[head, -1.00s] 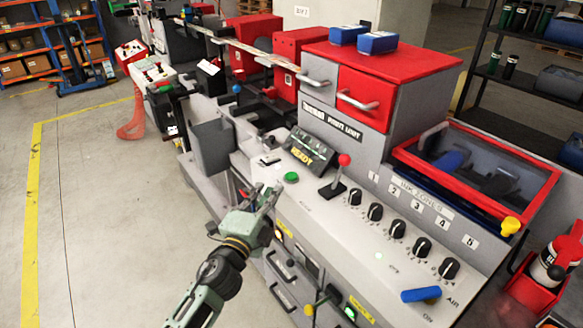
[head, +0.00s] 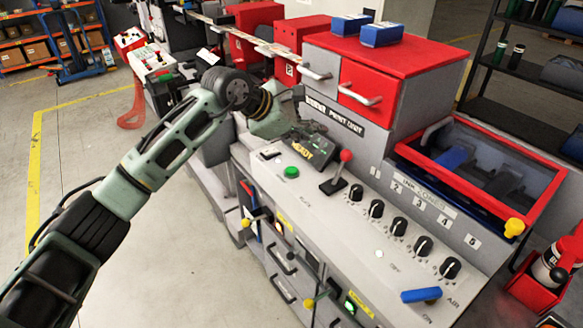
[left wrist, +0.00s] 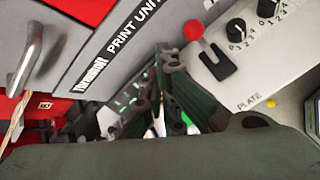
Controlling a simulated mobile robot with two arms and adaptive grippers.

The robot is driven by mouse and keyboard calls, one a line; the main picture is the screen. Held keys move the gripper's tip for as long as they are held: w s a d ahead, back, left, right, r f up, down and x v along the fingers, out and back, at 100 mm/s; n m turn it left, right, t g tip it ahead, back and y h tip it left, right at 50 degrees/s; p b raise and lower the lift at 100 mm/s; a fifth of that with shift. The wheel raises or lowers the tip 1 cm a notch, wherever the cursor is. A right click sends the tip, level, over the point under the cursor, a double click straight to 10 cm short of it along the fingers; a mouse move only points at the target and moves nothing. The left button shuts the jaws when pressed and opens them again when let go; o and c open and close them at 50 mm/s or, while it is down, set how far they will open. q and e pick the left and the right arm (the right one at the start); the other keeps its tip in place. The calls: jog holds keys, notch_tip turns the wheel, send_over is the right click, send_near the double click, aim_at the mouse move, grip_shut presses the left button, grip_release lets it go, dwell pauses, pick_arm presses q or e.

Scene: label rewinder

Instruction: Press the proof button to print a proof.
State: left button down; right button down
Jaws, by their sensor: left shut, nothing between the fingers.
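A round green button (head: 291,172) sits on the grey console, nearer than the display and apart from the gripper. I cannot read any label saying proof, so I cannot tell which control is the proof button. My right gripper is not in view.
A red-knobbed lever (head: 340,172) stands right of the green button; it also shows in the left wrist view (left wrist: 207,46). Several black knobs (head: 400,228) and a blue handle (head: 421,295) line the console. The print unit's red drawer (head: 366,96) has a protruding handle.

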pick_arm(q)
jog(key=shift+w+a+r+y, duration=0.15)
jog(key=shift+w+a+y, duration=0.15)
jog(key=shift+a, duration=0.3)
jog(key=shift+w+a+r+y, duration=0.2)
jog(key=shift+a+y, duration=0.2)
jog(key=shift+a, duration=0.15)
jog(key=shift+f, duration=0.1)
jog(key=b, duration=0.3)
send_over(292, 171)
jog(key=d, duration=0.2)
jog(key=f, duration=0.7)
jog(key=shift+s+a+f, duration=0.2)
jog(key=shift+a+f, duration=0.05)
jog(key=shift+f+b, duration=0.6)
jog(key=shift+f, duration=0.1)
jog(key=shift+f+b, duration=0.35)
jog(key=shift+b, duration=0.2)
